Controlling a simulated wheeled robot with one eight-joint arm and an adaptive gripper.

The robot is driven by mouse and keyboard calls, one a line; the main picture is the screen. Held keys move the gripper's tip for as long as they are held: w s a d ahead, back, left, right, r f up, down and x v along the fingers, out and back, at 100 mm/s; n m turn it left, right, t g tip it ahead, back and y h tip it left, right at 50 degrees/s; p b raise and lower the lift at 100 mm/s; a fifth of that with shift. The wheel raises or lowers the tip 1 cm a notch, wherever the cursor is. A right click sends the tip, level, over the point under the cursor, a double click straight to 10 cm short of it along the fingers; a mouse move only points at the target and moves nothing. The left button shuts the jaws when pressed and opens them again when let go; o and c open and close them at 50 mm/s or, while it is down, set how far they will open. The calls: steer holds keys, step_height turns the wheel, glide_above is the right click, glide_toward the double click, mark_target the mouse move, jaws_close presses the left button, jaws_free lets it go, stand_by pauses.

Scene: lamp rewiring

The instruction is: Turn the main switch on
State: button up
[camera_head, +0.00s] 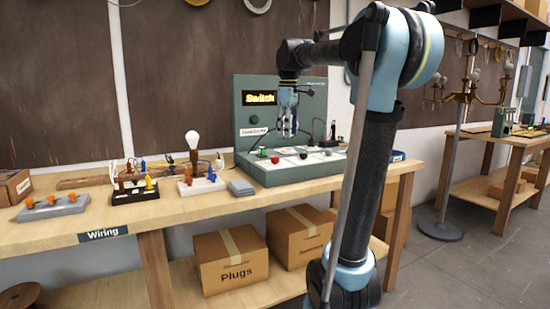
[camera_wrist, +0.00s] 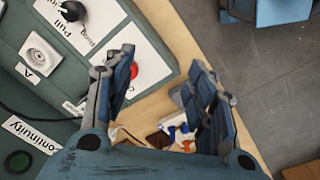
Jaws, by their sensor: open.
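The green test station (camera_head: 300,172) stands on the workbench, its upright panel showing a lit "Switch" display (camera_head: 260,98). No label reading main switch is legible, so I cannot tell which control it is. A red button (camera_wrist: 134,70) on a white plate shows beside my left finger in the wrist view; that finger partly covers the plate. A black knob (camera_wrist: 72,11) and a green button (camera_wrist: 18,162) also show there. In the head view a red button (camera_head: 275,160) sits on the sloping deck. My gripper (camera_head: 287,134) is open and empty, pointing down above the deck.
A white socket (camera_wrist: 40,56) marked A sits on the deck, with a dark cable below it. Left on the workbench (camera_head: 104,228) are a bulb (camera_head: 193,140) on its base, terminal blocks and a grey box (camera_head: 242,188). Cardboard boxes (camera_head: 232,262) fill the shelf below.

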mark_target(275, 157)
steer(key=w+a+r+n, duration=0.4)
steer(key=w+r, duration=0.1)
steer(key=w, duration=0.3)
step_height(275, 157, down, 17)
steer(key=shift+w, duration=0.1)
stand_by(0.4)
steer(key=shift+c, duration=0.6)
steer(key=c, duration=0.9)
